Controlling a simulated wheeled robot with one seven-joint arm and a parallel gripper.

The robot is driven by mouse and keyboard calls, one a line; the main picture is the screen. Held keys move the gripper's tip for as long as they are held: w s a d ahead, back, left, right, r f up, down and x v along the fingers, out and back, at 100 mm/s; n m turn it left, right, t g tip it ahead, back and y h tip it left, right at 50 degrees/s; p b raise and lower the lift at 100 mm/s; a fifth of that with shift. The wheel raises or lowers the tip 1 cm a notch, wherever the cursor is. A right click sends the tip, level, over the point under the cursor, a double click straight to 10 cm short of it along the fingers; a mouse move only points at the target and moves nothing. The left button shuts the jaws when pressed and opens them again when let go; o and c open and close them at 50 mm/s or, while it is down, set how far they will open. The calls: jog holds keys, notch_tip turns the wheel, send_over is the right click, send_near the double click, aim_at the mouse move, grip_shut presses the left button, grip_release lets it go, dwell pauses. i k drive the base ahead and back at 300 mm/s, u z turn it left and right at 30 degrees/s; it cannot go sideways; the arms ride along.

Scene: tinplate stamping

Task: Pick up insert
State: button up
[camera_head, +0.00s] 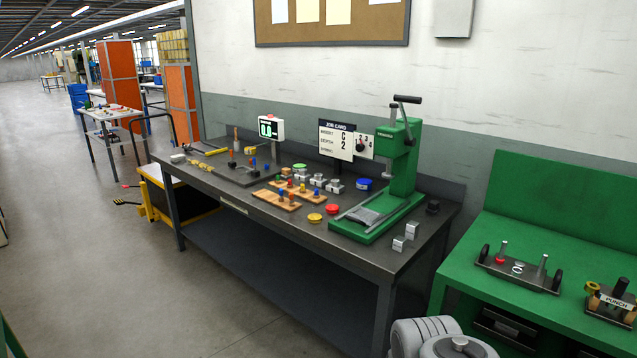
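No object is clearly labelled as the insert, and I cannot tell which part it is. A job card (338,139) at the back of the dark workbench (291,222) has an "INSERT" line, but its letter is too small to read surely. Small metal blocks with coloured tops (318,181) stand in a row mid-bench. Wooden blocks with coloured pegs (276,199) lie in front of them. Two small steel blocks (399,243) stand at the bench's right front. Grey-white rounded parts at the bottom edge look like my arm; my gripper is out of view.
A green lever press (402,160) stands on the bench's right part. A red disc (332,209), a yellow disc (314,218) and a blue tin (364,184) lie nearby. A green bench (535,225) at right carries a "PUNCH" holder (612,302). Floor at left is open.

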aim_at(317, 180)
jog(key=u, duration=0.6)
jog(key=i, duration=0.9)
jog(key=u, duration=0.95)
jog(key=i, duration=2.75)
jog(key=z, duration=1.55)
jog(key=i, duration=0.85)
jog(key=z, duration=1)
jog(key=i, duration=0.6)
